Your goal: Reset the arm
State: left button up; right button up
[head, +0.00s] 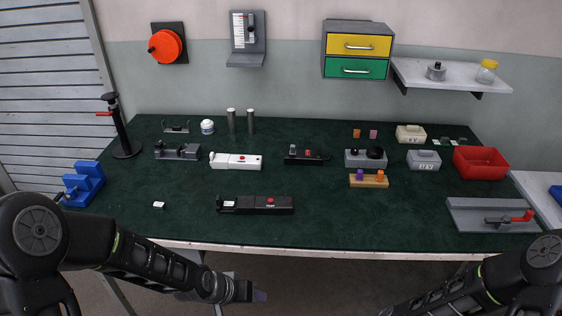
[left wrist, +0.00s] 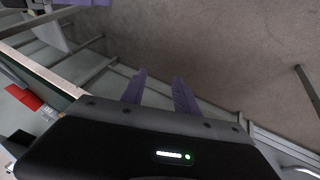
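My left gripper (head: 259,295) is below and in front of the table's front edge in the head view, clear of everything on the table. In the left wrist view its two purple fingers (left wrist: 158,92) stand apart with only bare floor and table framework behind them, so it is open and empty. My right arm (head: 470,290) comes in from the lower right of the head view. Its gripper is outside the picture. The green-topped table (head: 340,225) lies beyond both arms.
A grey plate with a red-handled clamp (head: 490,215) and a red bin (head: 481,163) are at the right. Blue blocks (head: 84,184) stand at the left. The front middle-right of the table is clear.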

pick_arm(q)
jog(key=s+f+n+g, duration=0.1)
jog(key=s+f+g, duration=0.1)
jog(key=s+f, duration=0.5)
jog(key=s+f+n+g, duration=0.1)
jog(key=s+f, duration=0.6)
jog(key=s, duration=0.5)
jog(key=shift+s+f+n+g, duration=0.2)
jog(key=shift+s+n+g, duration=0.1)
jog(key=shift+g, duration=0.1)
pick_arm(e)
jog(key=s+a+f+n+g, duration=0.1)
jog(key=s+a+f, duration=0.1)
jog(key=s, duration=0.4)
jog(key=s+a+f+n+g+h, duration=0.1)
jog(key=s+a, duration=0.3)
jog(key=s, duration=0.2)
jog(key=shift+a+f, duration=0.3)
jog(key=shift+f, duration=0.05)
pick_arm(q)
jog(key=shift+w+d, duration=0.1)
pick_arm(e)
jog(key=shift+w, duration=0.1)
